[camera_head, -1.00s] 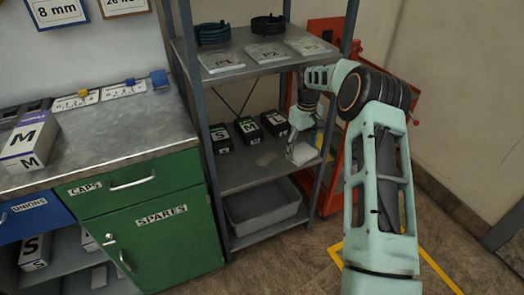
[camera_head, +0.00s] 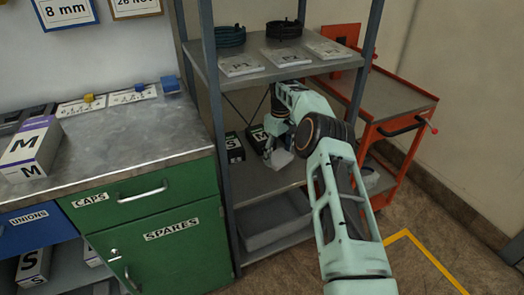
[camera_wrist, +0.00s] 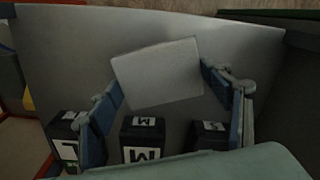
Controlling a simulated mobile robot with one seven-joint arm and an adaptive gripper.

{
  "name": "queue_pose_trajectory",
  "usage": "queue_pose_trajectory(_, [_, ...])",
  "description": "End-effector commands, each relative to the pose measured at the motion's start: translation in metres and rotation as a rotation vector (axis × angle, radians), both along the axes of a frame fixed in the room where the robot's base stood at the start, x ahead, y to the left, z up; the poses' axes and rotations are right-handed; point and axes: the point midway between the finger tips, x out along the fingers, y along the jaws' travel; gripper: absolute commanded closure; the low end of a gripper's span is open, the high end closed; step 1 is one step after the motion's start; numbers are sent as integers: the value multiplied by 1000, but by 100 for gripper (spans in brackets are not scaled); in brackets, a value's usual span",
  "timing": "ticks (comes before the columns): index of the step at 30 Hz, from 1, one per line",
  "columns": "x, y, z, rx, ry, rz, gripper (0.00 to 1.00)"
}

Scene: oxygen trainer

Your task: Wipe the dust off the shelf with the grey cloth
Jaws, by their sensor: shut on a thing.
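The grey cloth (camera_head: 281,158) is a pale, flat piece in my gripper (camera_head: 272,150), low over the middle shelf (camera_head: 250,187) of the metal rack. In the wrist view the cloth (camera_wrist: 160,72) lies between the two blue fingers of my gripper (camera_wrist: 160,84), which are shut on it. The shelf surface (camera_wrist: 75,70) spreads around it. I cannot tell whether the cloth touches the shelf. I cannot make out distinct dust. My arm hides the right part of this shelf in the head view.
Black boxes marked S (camera_head: 234,148) and M (camera_head: 257,138) stand on the shelf close to my gripper. The wrist view shows a third box (camera_wrist: 68,140). The upper shelf (camera_head: 230,55) is above my arm. Rack posts (camera_head: 218,130) flank the opening. An orange cart (camera_head: 395,115) stands right.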

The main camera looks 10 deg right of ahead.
Motion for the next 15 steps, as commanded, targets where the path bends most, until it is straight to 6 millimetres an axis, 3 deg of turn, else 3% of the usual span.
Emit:
queue_pose_trajectory(8, [6, 12, 8, 0, -10, 1, 48])
queue_pose_trajectory(15, [7, 14, 0, 1, -12, 2, 48])
